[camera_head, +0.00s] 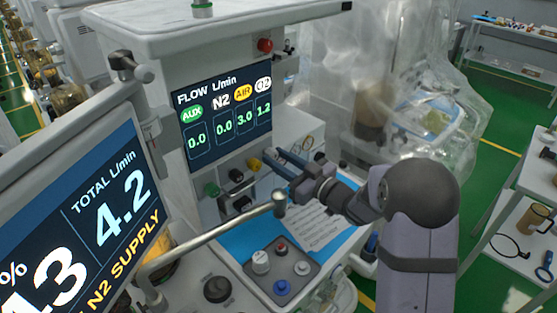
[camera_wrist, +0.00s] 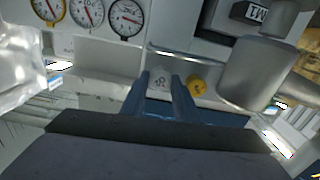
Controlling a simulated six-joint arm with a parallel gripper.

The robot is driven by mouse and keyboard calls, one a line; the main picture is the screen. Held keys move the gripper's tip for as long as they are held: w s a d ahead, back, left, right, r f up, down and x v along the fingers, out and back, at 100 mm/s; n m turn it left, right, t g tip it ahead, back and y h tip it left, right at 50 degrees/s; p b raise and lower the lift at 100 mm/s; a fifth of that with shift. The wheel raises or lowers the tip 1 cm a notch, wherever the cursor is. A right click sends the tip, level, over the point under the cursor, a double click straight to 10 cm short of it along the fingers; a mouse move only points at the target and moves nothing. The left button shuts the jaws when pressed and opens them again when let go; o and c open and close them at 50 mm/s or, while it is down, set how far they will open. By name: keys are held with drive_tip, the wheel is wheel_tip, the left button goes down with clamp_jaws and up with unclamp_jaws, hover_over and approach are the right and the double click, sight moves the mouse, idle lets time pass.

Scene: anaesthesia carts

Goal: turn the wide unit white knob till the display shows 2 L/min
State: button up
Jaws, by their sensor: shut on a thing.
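The wide unit's flow display (camera_head: 222,118) reads AUX 0.0, N2 0.0, AIR 3.0 and O2 1.2, with white marking the O2 column. Below it is a row of knobs: green (camera_head: 211,189), black (camera_head: 236,175) and yellow (camera_head: 254,164). My gripper (camera_head: 282,160) is at the right end of this row and hides the white knob in the head view. In the wrist view, the white knob (camera_wrist: 160,80) is between the two fingers of my gripper (camera_wrist: 160,88), which are shut on it. The yellow knob (camera_wrist: 197,86) is just right of the fingers there.
A second screen (camera_head: 95,210) at the left shows a total of 4.2 L/min. A metal rail (camera_head: 215,235) crosses in front of the unit. A grey panel with several knobs (camera_head: 282,270) sits below. Round gauges (camera_wrist: 88,12) are near the white knob in the wrist view.

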drive_tip(key=shift+f, duration=0.1)
drive_tip(key=n+b, duration=0.6)
drive_tip(key=b, duration=0.2)
drive_tip(key=shift+n, duration=0.4)
drive_tip(key=o, duration=1.1)
drive_tip(key=shift+b+v, duration=0.85)
drive_tip(key=shift+v, duration=2.85)
